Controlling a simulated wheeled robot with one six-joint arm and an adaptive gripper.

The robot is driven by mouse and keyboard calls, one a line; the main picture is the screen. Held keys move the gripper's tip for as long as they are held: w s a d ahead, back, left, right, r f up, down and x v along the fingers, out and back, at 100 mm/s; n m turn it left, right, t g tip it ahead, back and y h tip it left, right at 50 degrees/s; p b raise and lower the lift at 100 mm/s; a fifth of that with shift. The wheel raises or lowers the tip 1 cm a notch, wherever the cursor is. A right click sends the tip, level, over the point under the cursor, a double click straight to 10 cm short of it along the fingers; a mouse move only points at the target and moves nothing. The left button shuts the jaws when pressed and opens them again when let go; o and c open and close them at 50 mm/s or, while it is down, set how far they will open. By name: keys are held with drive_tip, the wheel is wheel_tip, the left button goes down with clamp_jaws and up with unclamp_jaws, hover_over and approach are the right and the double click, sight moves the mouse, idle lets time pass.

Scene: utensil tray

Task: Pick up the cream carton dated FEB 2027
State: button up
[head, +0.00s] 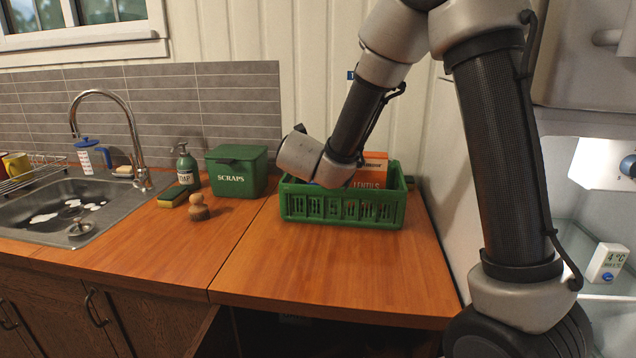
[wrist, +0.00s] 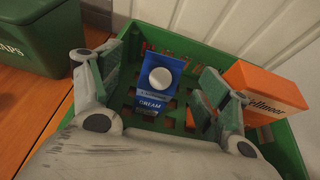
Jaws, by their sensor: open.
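A blue cream carton (wrist: 153,96) with a white round cap stands in the green crate (head: 340,209), seen in the wrist view with the word CREAM on its front. No date on it is readable. My gripper (wrist: 158,85) is open, with one finger to the left of the carton and the other to its right, with gaps on both sides. In the head view my arm's wrist hides most of the crate's inside. The crate's rim also shows in the wrist view (wrist: 203,50).
An orange box (wrist: 265,92) leans in the crate right of my gripper, close to the right finger. A green SCRAPS bin (head: 237,172) stands left of the crate. The counter in front (head: 330,275) is clear. A wall rises behind.

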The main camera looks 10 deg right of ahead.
drive_tip(key=x, duration=0.6)
drive_tip(key=shift+d+f, duration=0.3)
drive_tip(key=shift+r, duration=0.1)
clamp_jaws()
